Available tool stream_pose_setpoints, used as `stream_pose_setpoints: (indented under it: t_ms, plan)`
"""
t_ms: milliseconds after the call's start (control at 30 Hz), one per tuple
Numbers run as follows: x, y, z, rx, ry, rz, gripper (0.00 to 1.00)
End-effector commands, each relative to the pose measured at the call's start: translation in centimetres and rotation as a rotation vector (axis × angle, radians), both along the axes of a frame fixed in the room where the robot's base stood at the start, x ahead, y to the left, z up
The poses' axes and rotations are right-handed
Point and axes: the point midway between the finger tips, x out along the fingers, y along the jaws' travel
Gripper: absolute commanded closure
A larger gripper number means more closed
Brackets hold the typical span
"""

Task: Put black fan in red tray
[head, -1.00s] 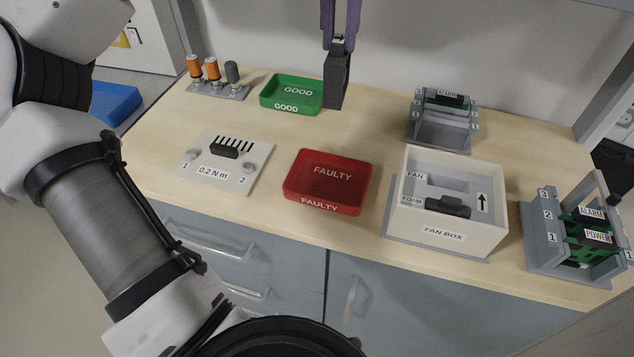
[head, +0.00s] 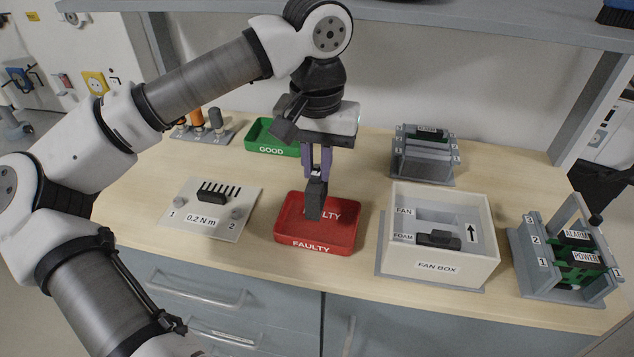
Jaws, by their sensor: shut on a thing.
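The black fan (head: 316,200) is a dark upright block hanging from my gripper (head: 317,175). My gripper has purple fingers, points down and is shut on the top of the fan. The red tray (head: 328,249), marked FAULTY, lies on the table directly below and behind the fan in the head view. The fan covers part of the tray's floor and lettering. I cannot tell whether the fan's lower end touches the tray floor.
A green tray (head: 271,151) marked GOOD stands behind to the left, partly hidden by my arm. The white fan box (head: 437,266) stands to the right. A torque plate (head: 238,196) lies to the left. Card racks (head: 424,160) (head: 537,270) stand at the right.

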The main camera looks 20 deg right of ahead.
Motion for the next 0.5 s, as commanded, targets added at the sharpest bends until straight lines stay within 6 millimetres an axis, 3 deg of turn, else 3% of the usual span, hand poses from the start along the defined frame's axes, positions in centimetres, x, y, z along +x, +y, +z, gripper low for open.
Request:
stream_pose_setpoints:
  t_ms: [500]
  plan:
    - [0.0, 0.0, -5.1, -0.001, 0.000, 0.001, 1.00]
